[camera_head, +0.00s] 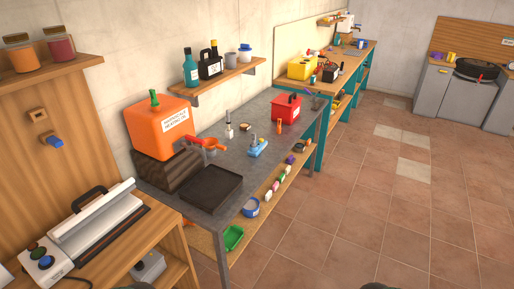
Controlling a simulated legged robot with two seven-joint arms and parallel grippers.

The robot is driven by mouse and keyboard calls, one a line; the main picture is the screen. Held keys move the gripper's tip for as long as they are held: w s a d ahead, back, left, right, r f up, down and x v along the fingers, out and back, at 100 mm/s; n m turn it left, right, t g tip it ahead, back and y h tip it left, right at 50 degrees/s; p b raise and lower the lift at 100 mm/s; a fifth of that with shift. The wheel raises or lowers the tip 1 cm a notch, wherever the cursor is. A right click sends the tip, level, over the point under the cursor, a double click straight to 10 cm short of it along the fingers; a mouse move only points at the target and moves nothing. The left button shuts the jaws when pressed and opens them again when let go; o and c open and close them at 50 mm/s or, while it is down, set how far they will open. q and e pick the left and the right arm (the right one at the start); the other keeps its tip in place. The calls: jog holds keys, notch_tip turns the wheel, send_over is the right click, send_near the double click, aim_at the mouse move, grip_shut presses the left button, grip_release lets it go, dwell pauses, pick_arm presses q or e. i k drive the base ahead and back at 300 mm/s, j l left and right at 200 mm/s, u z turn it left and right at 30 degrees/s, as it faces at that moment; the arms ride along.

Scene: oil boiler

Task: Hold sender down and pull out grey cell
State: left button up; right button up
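On the grey metal table (262,110) stands a small blue device (257,150) with a grey upright part on top. It may be the sender, and the grey part may be the cell, but it is too small to tell. Behind and left of it stands a slim white and dark upright item (229,131). A small dark and tan item (245,127) and a small orange item (280,127) lie nearby. Neither of my grippers is in view. Only dark slivers, perhaps parts of me, show at the bottom edge.
An orange heating oil tank (157,127) on a dark block, an orange funnel-like part (214,144) and a black tray (206,188) stand left of the blue device. A red toolbox (287,108) is behind it. A wooden bench with a sealer (95,222) is at left. The tiled floor is free.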

aim_at(254, 143)
jog(key=i+u, duration=0.1)
jog(key=u, duration=0.25)
jog(key=i+l+u, duration=0.1)
jog(key=u, duration=0.3)
jog(key=l+u, duration=0.1)
jog(key=u, duration=0.25)
jog(key=i+l+u, duration=0.15)
jog(key=l, duration=0.25)
jog(key=i+l+u, duration=0.15)
jog(key=l, duration=0.3)
jog(key=i+l+u, duration=0.2)
jog(key=l, duration=0.25)
jog(key=i+l+u, duration=0.15)
jog(key=l, duration=0.35)
jog(key=i+l+u, duration=0.15)
jog(key=l, duration=0.35)
jog(key=l+u, duration=0.15)
jog(key=l, duration=0.3)
